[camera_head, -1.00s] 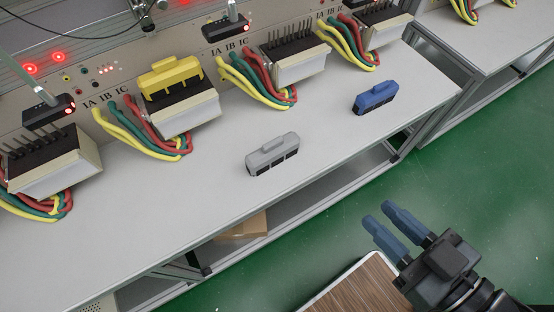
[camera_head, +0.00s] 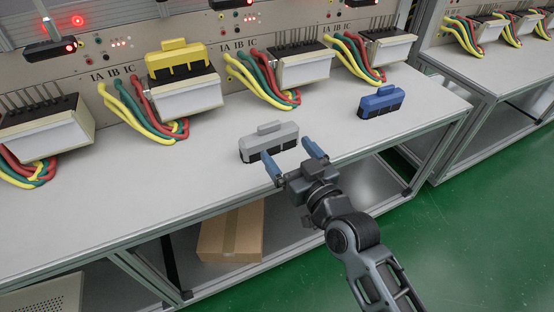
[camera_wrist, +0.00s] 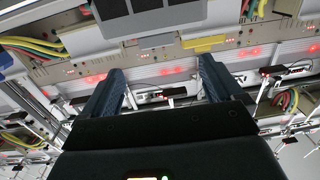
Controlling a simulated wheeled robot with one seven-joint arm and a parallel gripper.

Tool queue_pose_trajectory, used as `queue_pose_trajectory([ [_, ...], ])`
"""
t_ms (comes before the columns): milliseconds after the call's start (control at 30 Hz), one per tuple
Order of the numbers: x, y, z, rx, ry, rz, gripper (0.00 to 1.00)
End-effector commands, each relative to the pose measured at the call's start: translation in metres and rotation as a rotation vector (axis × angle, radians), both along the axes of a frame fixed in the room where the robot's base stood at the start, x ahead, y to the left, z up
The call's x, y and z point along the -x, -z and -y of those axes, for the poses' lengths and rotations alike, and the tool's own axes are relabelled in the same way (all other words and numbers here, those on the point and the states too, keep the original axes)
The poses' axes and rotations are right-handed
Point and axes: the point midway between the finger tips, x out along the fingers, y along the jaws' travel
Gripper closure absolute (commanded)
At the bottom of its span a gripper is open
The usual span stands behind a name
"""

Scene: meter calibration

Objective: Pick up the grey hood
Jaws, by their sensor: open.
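The grey hood (camera_head: 269,141) lies on the grey bench top (camera_head: 200,190) near its front edge, in the middle of the head view. My gripper (camera_head: 295,160) is open, its two blue fingers spread and empty. In the head view it is just in front and to the right of the grey hood, and one fingertip appears close to the hood's lower side; I cannot tell if they touch. In the wrist view my gripper's fingers (camera_wrist: 163,85) point toward the meter panel, with nothing between them. A large grey object at the top of that view may be the hood.
A blue hood (camera_head: 381,102) lies to the right on the bench. A yellow hood (camera_head: 180,63) sits on a meter block behind. Several meters with coloured cables line the back. A cardboard box (camera_head: 231,232) is on the shelf below.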

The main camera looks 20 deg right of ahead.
Motion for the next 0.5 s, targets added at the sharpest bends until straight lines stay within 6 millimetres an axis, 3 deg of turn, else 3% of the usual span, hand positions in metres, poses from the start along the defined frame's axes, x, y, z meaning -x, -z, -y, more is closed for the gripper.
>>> queue_pose_trajectory([
  [500,-0.052,0.0,0.001,0.003,-0.004,0.007,0.06],
])
